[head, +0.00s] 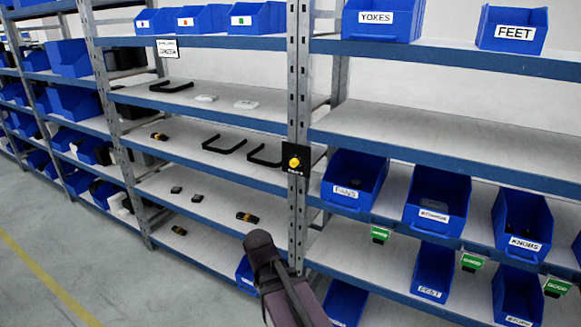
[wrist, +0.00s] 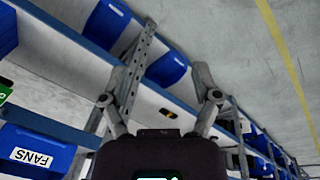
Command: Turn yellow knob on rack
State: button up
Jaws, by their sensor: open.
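The yellow knob (head: 295,162) sits on a small black plate fixed to the grey rack upright (head: 297,100), in the middle of the head view. My arm comes up from the bottom of the head view, below the knob and apart from it; the fingers cannot be made out there. In the wrist view my gripper (wrist: 160,98) is open, with its two fingers wide apart and nothing between them. The rack upright (wrist: 135,75) shows beyond the fingers. I cannot make out the knob in the wrist view.
Blue bins, such as the FANS bin (head: 355,180) and the YOKES bin (head: 383,20), stand on shelves right of the upright. Black brackets (head: 225,145) and small parts lie on the left shelves. Shelf edges stick out near my arm. The floor (head: 60,250) at left is clear.

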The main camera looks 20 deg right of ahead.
jog(key=w+d+r+m+t+h, duration=0.2)
jog(key=w+d+m+h, duration=0.15)
jog(key=w+d, duration=0.35)
jog(key=m+t+h+b, duration=0.2)
jog(key=t+h+b, duration=0.1)
jog(key=t+h, duration=0.55)
send_near(293, 164)
jog(key=shift+t, duration=0.25)
jog(key=shift+v, duration=2.35)
jog(key=shift+d, duration=0.2)
jog(key=x, duration=1.3)
jog(key=shift+w+d+f, duration=0.1)
jog(key=shift+w+d, duration=0.05)
jog(key=shift+w, duration=0.05)
